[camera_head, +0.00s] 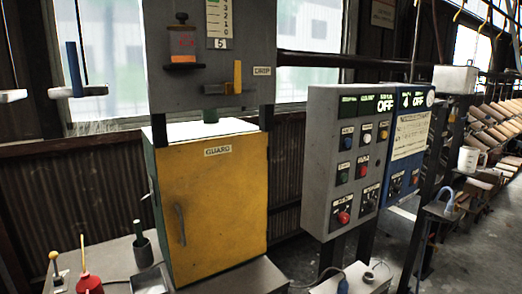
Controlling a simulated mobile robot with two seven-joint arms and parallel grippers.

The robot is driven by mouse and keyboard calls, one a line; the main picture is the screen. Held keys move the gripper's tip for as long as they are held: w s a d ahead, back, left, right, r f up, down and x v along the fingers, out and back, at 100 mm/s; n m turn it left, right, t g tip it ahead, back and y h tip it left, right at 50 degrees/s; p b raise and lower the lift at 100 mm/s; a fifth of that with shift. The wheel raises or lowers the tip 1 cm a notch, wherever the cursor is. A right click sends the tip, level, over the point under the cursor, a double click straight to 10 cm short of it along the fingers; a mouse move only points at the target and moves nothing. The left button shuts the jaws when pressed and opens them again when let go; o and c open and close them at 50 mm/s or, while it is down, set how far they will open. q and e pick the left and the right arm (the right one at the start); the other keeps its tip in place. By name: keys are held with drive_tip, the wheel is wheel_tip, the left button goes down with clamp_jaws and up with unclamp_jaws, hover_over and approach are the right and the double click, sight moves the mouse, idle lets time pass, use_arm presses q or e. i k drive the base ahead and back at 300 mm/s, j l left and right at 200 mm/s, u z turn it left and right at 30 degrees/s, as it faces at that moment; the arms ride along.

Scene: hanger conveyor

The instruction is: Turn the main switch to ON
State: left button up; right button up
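A grey control panel (317,150) stands right of centre in the head view. Below are several small coloured buttons, a red knob (343,217) at the lower left and a dark knob (369,200) at the lower right. A blue panel (416,103) adjoins it on the right, with its own OFF display (411,101) and small knobs low down. The labels are too small to read, so I cannot tell which control is the main switch. Neither gripper is in view.
A red oil can (88,283) is at bottom left.

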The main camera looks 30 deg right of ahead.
sight(344, 217)
drive_tip(key=z, duration=1.4)
